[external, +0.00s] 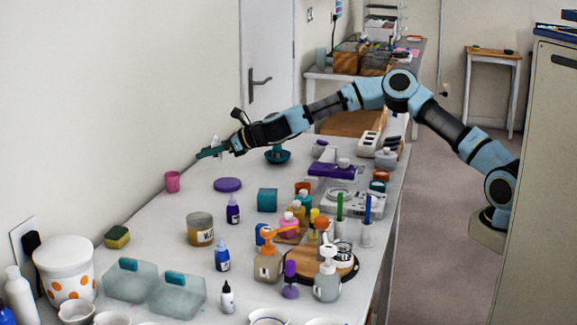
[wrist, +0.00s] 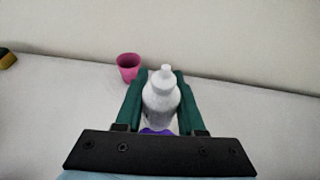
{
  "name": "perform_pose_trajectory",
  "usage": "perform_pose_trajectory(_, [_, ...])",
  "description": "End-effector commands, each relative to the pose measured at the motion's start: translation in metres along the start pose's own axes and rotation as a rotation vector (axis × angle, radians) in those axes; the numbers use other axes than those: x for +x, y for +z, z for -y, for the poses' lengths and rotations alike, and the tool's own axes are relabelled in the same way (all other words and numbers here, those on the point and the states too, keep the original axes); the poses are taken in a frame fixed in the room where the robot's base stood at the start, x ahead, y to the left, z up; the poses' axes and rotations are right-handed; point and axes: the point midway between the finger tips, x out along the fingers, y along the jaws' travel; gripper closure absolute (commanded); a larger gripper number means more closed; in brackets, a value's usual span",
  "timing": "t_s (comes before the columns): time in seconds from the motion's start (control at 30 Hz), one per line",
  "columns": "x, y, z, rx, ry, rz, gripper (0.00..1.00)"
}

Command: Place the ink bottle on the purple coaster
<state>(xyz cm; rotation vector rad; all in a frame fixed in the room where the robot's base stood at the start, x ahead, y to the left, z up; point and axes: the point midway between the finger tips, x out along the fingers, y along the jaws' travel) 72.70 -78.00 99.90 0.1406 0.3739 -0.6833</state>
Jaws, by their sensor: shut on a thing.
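The ink bottle (wrist: 160,100) is white with a narrow nozzle and stands upright between the two green fingers in the wrist view. My gripper (wrist: 162,88) is shut on it. In the external view my gripper (external: 208,153) reaches out toward the wall, above the far left part of the table; only a little of the white bottle (external: 216,141) shows there, behind the fingers. The purple coaster (external: 228,185) lies flat on the table, below my gripper in the picture. A sliver of the coaster (wrist: 157,131) shows in the wrist view below the bottle, mostly hidden by it and the gripper body.
A pink cup (external: 172,182) stands left of the coaster near the wall. A purple bottle (external: 233,210), a teal box (external: 267,200) and an amber jar (external: 200,229) stand nearer the camera. A teal dish (external: 278,155) is at the right. The coaster's top looks clear.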

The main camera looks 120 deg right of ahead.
Motion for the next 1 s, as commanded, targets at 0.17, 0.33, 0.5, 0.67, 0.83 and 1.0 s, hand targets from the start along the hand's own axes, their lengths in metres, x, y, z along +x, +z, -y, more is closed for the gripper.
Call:
perform_pose_trajectory(0.17, [-0.002,0.009,0.001,0.043,-0.121,0.004,1.00])
perform_pose_trajectory(0.33, [-0.009,0.012,0.009,0.115,-0.282,0.002,1.00])
perform_pose_trajectory(0.5, [-0.021,0.015,0.014,0.175,-0.423,0.002,1.00])
perform_pose_trajectory(0.67, [-0.034,0.017,0.018,0.222,-0.534,0.002,1.00])
perform_pose_trajectory(0.83, [-0.040,0.013,0.019,0.243,-0.589,0.000,1.00])
perform_pose_trajectory(1.0, [-0.030,-0.015,0.020,0.244,-0.596,-0.003,1.00])
